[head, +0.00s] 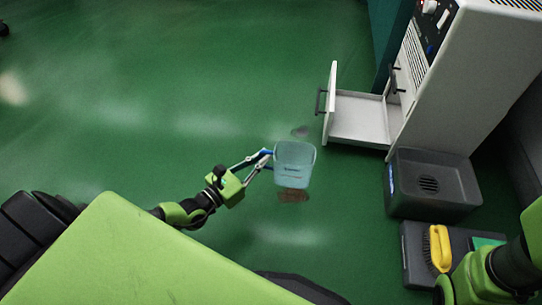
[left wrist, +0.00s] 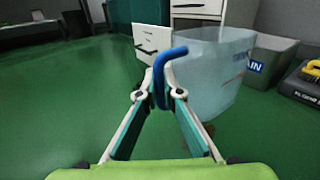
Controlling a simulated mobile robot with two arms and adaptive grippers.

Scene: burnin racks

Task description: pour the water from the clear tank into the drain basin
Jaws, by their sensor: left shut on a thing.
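The clear tank (head: 294,158) is a pale blue, see-through bucket with a blue handle. My left gripper (head: 268,158) is shut on that handle and holds the tank above the green floor. In the left wrist view the fingers (left wrist: 160,93) close around the blue handle (left wrist: 160,75), and the tank (left wrist: 212,75) looks roughly upright; its water level is hard to tell. The drain basin (head: 431,211) is a dark grey box with a round grate on top, right of the tank and apart from it. It also shows in the left wrist view (left wrist: 280,52), partly hidden by the tank.
A white cabinet (head: 470,75) stands behind the basin with an open drawer (head: 358,118) jutting left. A dark tray (head: 416,262) with a yellow-handled brush (head: 440,248) lies in front of the basin, near my right arm. Open floor lies to the left and between tank and basin.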

